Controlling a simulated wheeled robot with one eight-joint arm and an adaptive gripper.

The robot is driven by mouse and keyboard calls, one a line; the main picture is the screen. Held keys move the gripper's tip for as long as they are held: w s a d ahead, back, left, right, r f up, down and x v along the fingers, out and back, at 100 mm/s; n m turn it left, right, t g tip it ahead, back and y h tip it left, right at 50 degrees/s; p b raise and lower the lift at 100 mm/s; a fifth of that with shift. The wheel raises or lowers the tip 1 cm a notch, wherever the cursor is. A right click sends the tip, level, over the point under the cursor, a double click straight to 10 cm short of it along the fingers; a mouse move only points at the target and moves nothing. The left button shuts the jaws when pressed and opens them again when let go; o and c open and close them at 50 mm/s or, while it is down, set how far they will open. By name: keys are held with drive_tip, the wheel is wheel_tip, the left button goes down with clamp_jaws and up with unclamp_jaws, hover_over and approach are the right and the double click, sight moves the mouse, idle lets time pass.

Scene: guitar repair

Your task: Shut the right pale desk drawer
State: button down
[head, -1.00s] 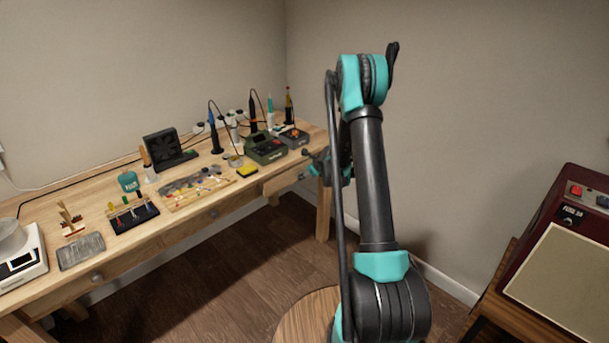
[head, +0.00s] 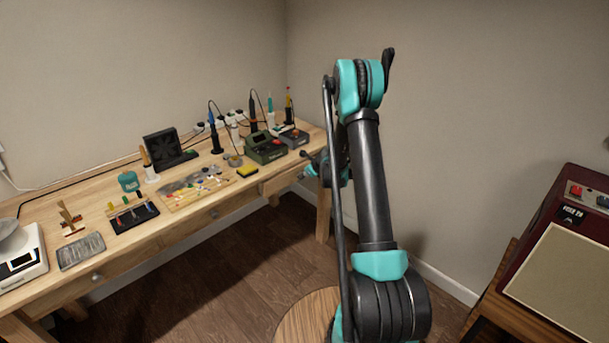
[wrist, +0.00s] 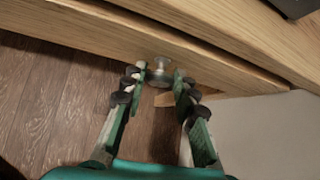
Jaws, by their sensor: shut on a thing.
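The right pale desk drawer (head: 280,183) is under the right end of the wooden desk. Its wooden front (wrist: 85,32) crosses the wrist view just below the desk edge. A round metal knob (wrist: 159,70) sits on the front. My gripper (wrist: 158,80) has its green fingers on either side of the knob and is shut on it. In the head view my gripper (head: 310,168) is at the drawer's right end, partly hidden by my arm.
A round wooden stool (head: 305,317) stands near my arm. A dark red amplifier (head: 570,250) is at right. Floor before the desk is clear.

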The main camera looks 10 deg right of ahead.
sight(299, 168)
drive_tip(key=shift+w+a+r, duration=0.1)
drive_tip(key=shift+w+a, duration=0.55)
drive_tip(key=shift+w, duration=0.25)
drive_tip(key=shift+w+a, duration=0.65)
drive_tip(key=shift+w, duration=0.25)
drive_tip(key=c, duration=1.2)
unclamp_jaws()
drive_tip(key=shift+o, duration=0.2)
drive_tip(key=v, duration=1.1)
drive_tip(key=shift+s+r, duration=0.25)
drive_tip(key=shift+s, duration=0.1)
